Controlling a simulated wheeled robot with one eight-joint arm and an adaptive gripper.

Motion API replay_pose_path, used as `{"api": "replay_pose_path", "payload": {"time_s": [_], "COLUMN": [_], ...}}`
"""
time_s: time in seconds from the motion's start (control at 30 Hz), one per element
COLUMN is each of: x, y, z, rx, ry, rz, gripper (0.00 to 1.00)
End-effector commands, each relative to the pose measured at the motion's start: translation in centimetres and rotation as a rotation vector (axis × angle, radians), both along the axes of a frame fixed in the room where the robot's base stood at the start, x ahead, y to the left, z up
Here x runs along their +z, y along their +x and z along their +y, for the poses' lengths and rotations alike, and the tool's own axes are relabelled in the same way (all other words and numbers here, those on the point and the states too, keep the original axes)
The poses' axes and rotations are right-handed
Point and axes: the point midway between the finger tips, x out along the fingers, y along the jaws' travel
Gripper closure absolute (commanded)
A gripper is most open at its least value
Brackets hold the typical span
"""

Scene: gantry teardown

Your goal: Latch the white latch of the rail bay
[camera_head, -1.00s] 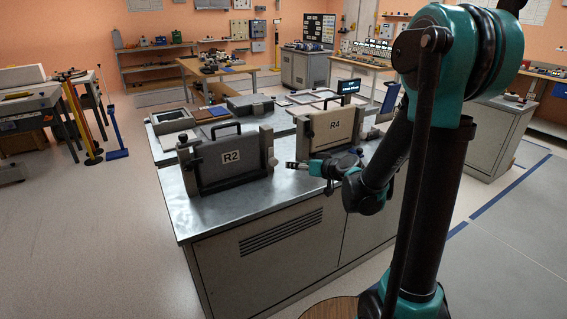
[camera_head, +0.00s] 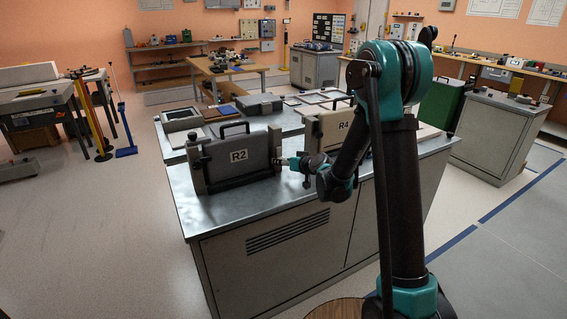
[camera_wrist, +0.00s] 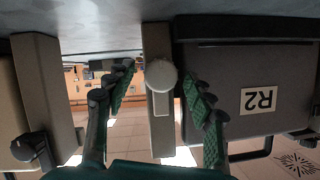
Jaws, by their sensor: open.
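A pale round knob (camera_wrist: 160,75), apparently the white latch, sits on the upright post (camera_wrist: 158,125) beside the dark R2 panel (camera_wrist: 225,75) in the wrist view, which is upside down. My gripper (camera_wrist: 158,70) is open, with one green-padded finger on each side of the knob and visible gaps to both. I cannot tell its distance in depth. In the head view, my gripper (camera_head: 292,163) is close to the right-hand post (camera_head: 274,146) of the R2 panel (camera_head: 225,165); the knob is not clear there. The R2 panel stands upright in its bay.
A beige R4 panel (camera_head: 325,132) stands to the right, partly behind my arm. Its bay's post and dark knob (camera_wrist: 24,148) are at the left of the wrist view. The metal bench top (camera_head: 235,194) is clear in front of R2. Trays (camera_head: 180,115) lie behind.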

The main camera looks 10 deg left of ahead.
Motion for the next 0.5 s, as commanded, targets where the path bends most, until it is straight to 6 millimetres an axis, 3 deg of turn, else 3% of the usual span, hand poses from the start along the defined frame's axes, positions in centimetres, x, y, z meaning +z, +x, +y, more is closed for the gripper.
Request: {"api": "replay_pose_path", "payload": {"time_s": [0.33,0.5], "x": [-0.14,-0.14], "y": [0.23,0.22], "z": [0.23,0.22], "rx": [0.000,0.000], "ry": [0.000,0.000], "rz": [0.000,0.000], "gripper": [0.46,0.67]}}
